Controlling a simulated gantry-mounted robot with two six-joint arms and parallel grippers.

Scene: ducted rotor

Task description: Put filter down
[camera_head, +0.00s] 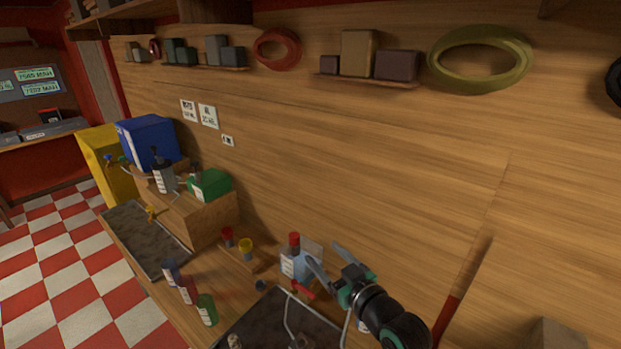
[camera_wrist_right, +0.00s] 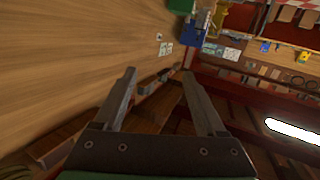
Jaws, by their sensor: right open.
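My right gripper (camera_head: 323,254) is at the lower middle of the head view, close to the wooden wall and just right of a red-capped bottle (camera_head: 290,264). Its two fingers are spread apart. In the right wrist view the same open gripper (camera_wrist_right: 158,78) has nothing between its fingers. I cannot pick out a filter for certain in either view. A pale, flat thing (camera_head: 313,247) shows behind the gripper, but I cannot tell what it is. My left gripper is not in view.
A dark tray (camera_head: 255,325) with small parts lies below the gripper. Red, blue and green bottles (camera_head: 207,310) stand left of it. A wooden block with red and yellow knobs (camera_head: 238,257) is nearby. A second dark tray (camera_head: 135,232) lies farther left.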

